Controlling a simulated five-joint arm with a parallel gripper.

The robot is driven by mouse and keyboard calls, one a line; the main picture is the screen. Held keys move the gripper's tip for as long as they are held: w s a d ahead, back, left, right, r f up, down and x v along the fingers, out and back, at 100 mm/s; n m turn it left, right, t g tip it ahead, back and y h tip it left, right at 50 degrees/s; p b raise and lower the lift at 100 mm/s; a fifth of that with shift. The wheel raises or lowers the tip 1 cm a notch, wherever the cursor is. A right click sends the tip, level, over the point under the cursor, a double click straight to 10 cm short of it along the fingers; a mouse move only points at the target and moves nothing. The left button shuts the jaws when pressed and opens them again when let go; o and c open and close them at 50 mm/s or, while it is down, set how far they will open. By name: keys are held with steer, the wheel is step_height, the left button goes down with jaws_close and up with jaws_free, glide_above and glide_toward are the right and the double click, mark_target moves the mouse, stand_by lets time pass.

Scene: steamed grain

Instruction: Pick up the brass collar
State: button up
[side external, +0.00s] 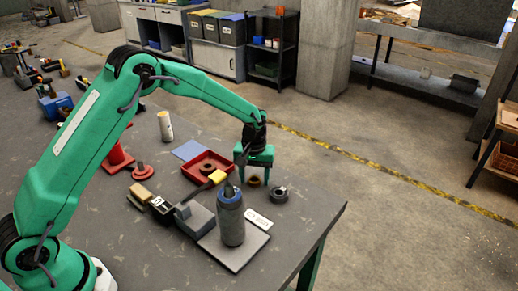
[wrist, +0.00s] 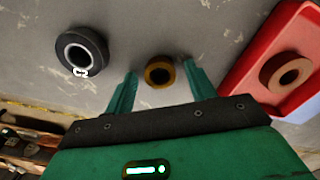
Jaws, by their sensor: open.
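The brass collar (wrist: 159,62), a small ring with a dark hole, lies flat on the grey table. In the wrist view it sits between the tips of my gripper's two green fingers (wrist: 161,70), with a gap visible on each side. In the side external view the collar (side external: 254,182) is a small brown ring just under my gripper (side external: 257,172), which points down over the table. My gripper is open and empty. I cannot tell the exact height of the fingertips above the table.
A dark grey ring (wrist: 97,50) lies beside the collar. A red tray (side external: 190,174) holds a brown ring (wrist: 270,76) on the other side. A grey bottle (side external: 231,218) stands on a flat plate nearby, with a white label card (side external: 258,220) beside it. The table edge is close.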

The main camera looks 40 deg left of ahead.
stand_by(0.3)
steer(key=c, duration=1.1)
steer(key=shift+r, duration=0.15)
steer(key=shift+r, duration=0.5)
steer(key=r, duration=0.3)
steer(key=shift+s+d+r, duration=0.1)
steer(key=shift+d+r, duration=0.05)
steer(key=shift+d, duration=0.05)
steer(key=s+d+r, duration=0.2)
steer(key=d, duration=0.1)
steer(key=s+d+r, duration=0.2)
steer(key=d, duration=0.1)
steer(key=s+d+r, duration=0.2)
steer(key=d, duration=0.1)
steer(key=shift+s+r, duration=0.25)
steer(key=shift+s, duration=0.15)
